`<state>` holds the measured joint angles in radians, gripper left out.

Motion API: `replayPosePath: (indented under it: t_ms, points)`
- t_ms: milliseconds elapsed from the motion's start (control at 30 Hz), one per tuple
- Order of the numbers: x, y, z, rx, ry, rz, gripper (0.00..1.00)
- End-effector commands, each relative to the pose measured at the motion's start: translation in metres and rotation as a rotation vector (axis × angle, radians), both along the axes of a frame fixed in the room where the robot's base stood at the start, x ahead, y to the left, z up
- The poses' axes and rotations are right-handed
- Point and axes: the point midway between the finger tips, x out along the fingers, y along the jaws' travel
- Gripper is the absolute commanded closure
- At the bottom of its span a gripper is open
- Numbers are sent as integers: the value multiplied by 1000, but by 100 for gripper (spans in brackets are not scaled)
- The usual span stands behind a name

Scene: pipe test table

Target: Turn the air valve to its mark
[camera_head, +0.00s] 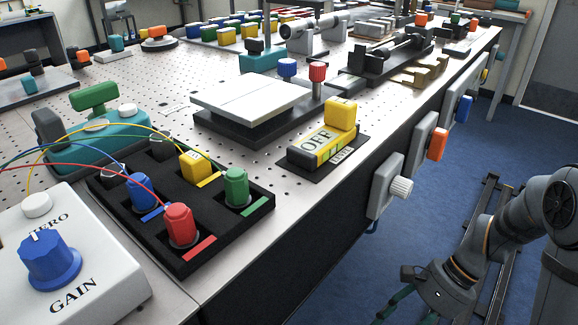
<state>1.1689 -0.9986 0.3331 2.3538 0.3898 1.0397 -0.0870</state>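No thing in view is clearly labelled as the air valve. A yellow lever block marked OFF (322,146) sits on a dark plate near the table's right edge, with a raised yellow end at its right and a small label I cannot read. A grey box with a ribbed white knob (401,188) is fixed to the table's side. Any mark on this knob is too small to see. My gripper (413,312) hangs low beside the table at the bottom edge, apart from both. Its dark green fingers look spread and empty; their tips are partly cut off.
More side boxes carry an orange knob (437,144) and a blue knob (464,108). A black tray with coloured plugs (268,203), a GAIN box (120,275) and a white-topped platform (250,97) stand on the perforated table. Blue floor (345,285) lies open between table and arm.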

Motion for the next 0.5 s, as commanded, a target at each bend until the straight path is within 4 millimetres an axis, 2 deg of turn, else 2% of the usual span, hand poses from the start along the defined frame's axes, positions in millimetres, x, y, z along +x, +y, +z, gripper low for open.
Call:
replayPosePath:
  t_ms: [200,500]
  points:
    - [-11,13,-8,-6,-13,88,50]
    - [-14,18,-9,-8,-18,120,50]
